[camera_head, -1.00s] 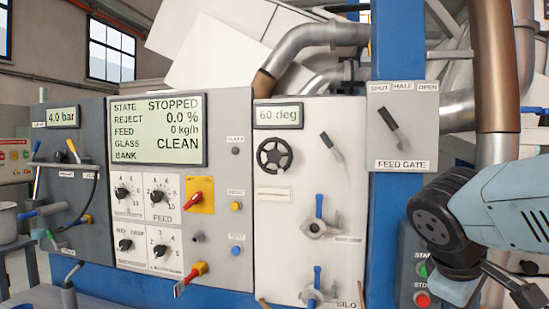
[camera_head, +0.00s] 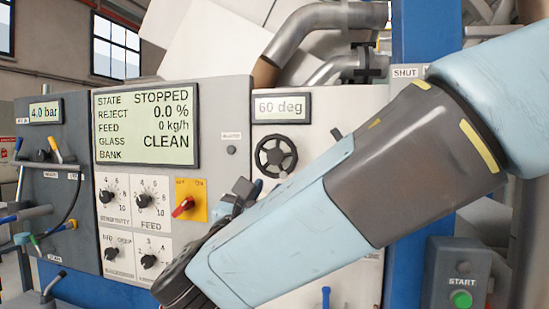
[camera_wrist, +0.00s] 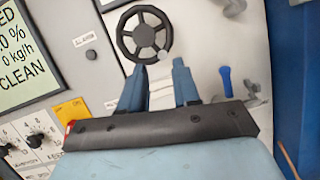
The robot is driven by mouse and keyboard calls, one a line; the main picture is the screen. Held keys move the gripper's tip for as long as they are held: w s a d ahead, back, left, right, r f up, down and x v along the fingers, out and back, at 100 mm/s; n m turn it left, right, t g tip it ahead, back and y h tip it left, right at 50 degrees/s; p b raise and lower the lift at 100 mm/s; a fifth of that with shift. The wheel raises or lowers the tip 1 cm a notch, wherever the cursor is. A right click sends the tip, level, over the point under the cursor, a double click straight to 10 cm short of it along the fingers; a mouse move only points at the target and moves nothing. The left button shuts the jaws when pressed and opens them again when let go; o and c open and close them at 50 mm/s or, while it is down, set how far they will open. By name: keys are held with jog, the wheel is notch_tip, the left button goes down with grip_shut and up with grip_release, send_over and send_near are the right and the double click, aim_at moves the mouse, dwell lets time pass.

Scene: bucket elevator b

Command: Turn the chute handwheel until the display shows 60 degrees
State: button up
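The chute handwheel (camera_head: 276,156) is a dark spoked wheel on the white panel. The display (camera_head: 282,107) above it reads 60 deg. In the wrist view the handwheel (camera_wrist: 144,35) is at the top, just beyond my fingertips. My gripper (camera_wrist: 158,66) points toward the lower part of the wheel, its two blue fingers apart with nothing between them. No contact with the wheel shows. In the head view my forearm crosses the panel and partly hides my gripper below and left of the wheel.
The large display (camera_head: 147,125) reads STOPPED, 0.0 %, 0 kg/h and CLEAN. A red switch on a yellow plate (camera_head: 191,199) is left of my gripper. A blue-handled valve (camera_wrist: 226,82) is right of my fingers. A green START button (camera_head: 460,299) is at the lower right.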

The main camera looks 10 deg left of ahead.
aim_at(274, 159)
jog(key=shift+n+t+y, duration=0.3)
jog(key=shift+n+y, duration=0.1)
jog(key=shift+y, duration=0.1)
jog(key=x, duration=0.4)
jog(key=a+x, duration=0.1)
jog(key=x, duration=0.8)
jog(key=shift+a+r, duration=0.35)
jog(key=shift+s, duration=0.1)
jog(key=shift+c, duration=0.2)
grip_shut()
